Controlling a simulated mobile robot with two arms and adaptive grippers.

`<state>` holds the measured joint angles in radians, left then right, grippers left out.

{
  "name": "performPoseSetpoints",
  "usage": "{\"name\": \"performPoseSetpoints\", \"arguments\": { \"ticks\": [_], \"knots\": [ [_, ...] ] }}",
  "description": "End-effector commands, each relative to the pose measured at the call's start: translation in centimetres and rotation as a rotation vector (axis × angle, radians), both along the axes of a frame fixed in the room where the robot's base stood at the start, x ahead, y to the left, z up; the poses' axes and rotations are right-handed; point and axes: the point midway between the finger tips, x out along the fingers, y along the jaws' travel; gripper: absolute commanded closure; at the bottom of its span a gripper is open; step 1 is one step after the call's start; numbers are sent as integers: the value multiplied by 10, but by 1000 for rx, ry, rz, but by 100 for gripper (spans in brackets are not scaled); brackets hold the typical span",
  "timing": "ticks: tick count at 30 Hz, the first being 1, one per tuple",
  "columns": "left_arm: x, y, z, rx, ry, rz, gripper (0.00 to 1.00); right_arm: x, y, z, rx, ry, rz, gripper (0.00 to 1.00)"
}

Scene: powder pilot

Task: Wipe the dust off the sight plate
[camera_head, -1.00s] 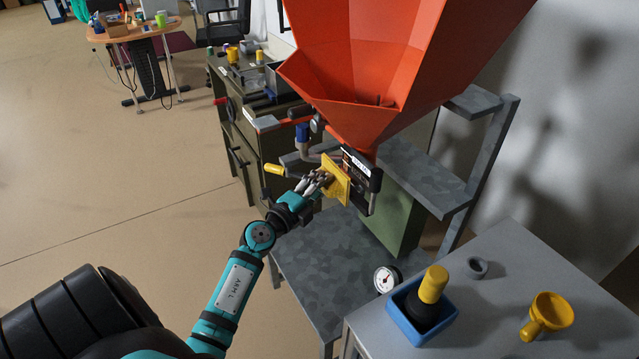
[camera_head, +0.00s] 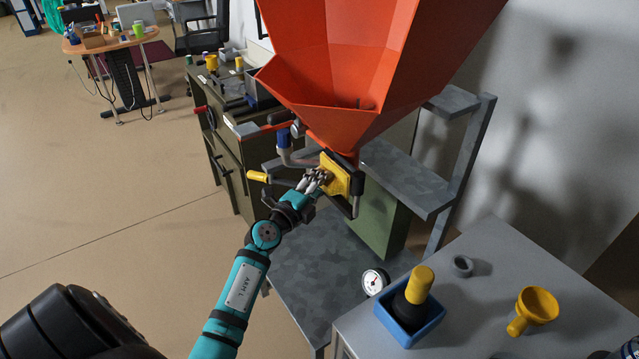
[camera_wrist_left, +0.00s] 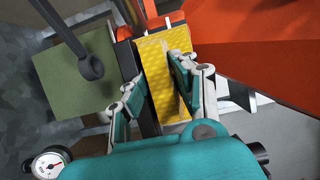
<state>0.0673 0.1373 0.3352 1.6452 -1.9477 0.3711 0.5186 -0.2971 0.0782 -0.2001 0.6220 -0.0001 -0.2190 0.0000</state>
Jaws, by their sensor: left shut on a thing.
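My left gripper (camera_head: 318,180) is shut on a yellow wiping pad (camera_head: 340,173). In the left wrist view the textured pad (camera_wrist_left: 160,70) lies between my two fingers (camera_wrist_left: 155,78). The pad is up against the dark-framed sight plate (camera_head: 345,158) under the orange hopper, and covers most of its face. A dark frame edge (camera_wrist_left: 127,60) shows beside the pad in the left wrist view. I cannot tell whether the pad presses on the plate, and the dust is hidden.
The orange hopper (camera_head: 335,65) overhangs the plate. A yellow-handled lever (camera_head: 258,176) juts out left of my gripper. A dial gauge (camera_head: 374,281), a blue box (camera_head: 409,322) with a yellow-topped bottle, a grey ring (camera_head: 462,266) and a yellow funnel (camera_head: 535,308) stand at the right.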

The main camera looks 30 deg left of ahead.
Motion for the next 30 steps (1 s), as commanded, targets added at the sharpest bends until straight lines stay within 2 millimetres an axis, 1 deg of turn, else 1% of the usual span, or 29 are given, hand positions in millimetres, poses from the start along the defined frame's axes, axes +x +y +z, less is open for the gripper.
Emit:
{"name": "performPoseSetpoints", "arguments": {
  "ticks": [6, 30],
  "knots": [
    [1, 0, 1, 0, -1, 0, 100, -4, 0, 0, -1, 7, 0, 60],
    [16, -6, 1, -1, -1, 1, 100, -5, -1, 4, -1, 7, 0, 60]
  ]
}}
